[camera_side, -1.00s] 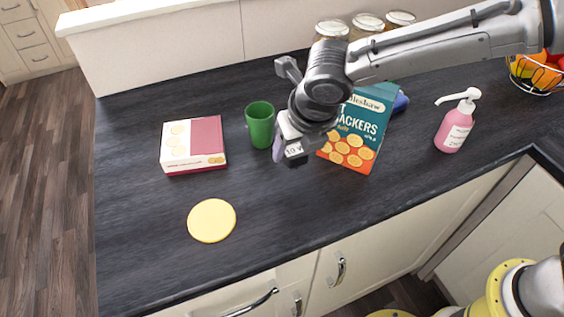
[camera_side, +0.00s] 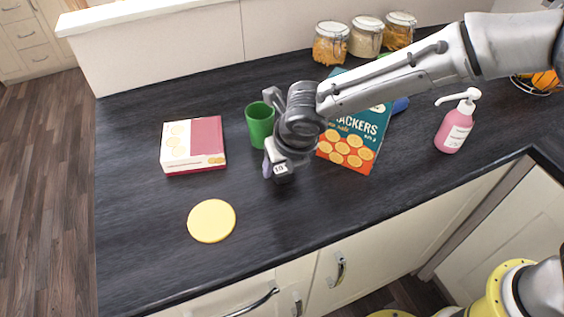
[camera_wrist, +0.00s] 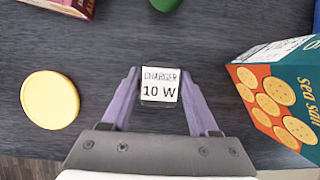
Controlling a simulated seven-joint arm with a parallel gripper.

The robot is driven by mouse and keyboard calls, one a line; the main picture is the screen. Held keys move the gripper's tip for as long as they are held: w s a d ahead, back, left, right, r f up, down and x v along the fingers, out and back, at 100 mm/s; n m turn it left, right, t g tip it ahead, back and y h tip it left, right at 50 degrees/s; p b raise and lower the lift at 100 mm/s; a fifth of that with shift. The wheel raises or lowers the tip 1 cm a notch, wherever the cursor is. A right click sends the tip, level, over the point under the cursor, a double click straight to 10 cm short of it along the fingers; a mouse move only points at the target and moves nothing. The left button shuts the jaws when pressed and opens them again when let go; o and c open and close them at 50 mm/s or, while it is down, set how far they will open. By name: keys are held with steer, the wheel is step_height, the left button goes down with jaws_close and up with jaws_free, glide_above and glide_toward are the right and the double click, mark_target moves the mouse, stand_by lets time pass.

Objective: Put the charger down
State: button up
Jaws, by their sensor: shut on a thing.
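The charger (camera_wrist: 160,86) is a small block with a white top marked "CHARGER 10 W" and a dark lower part. My gripper (camera_side: 277,170) is shut on it, with a purple finger on each side in the wrist view (camera_wrist: 162,92). In the side view the charger (camera_side: 281,171) hangs under my gripper, in front of the green cup. I cannot tell whether its underside touches the dark worktop (camera_side: 260,220).
A yellow disc (camera_side: 211,221) lies at front left. A red and white box (camera_side: 193,145) and a green cup (camera_side: 260,124) stand behind. A cracker box (camera_side: 352,140) is close on the right, with a pink soap bottle (camera_side: 455,125) beyond. The front middle worktop is clear.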

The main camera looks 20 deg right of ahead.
steer(key=o, duration=1.3)
steer(key=shift+o, duration=0.2)
steer(key=shift+r, duration=0.1)
steer(key=v, duration=1.2)
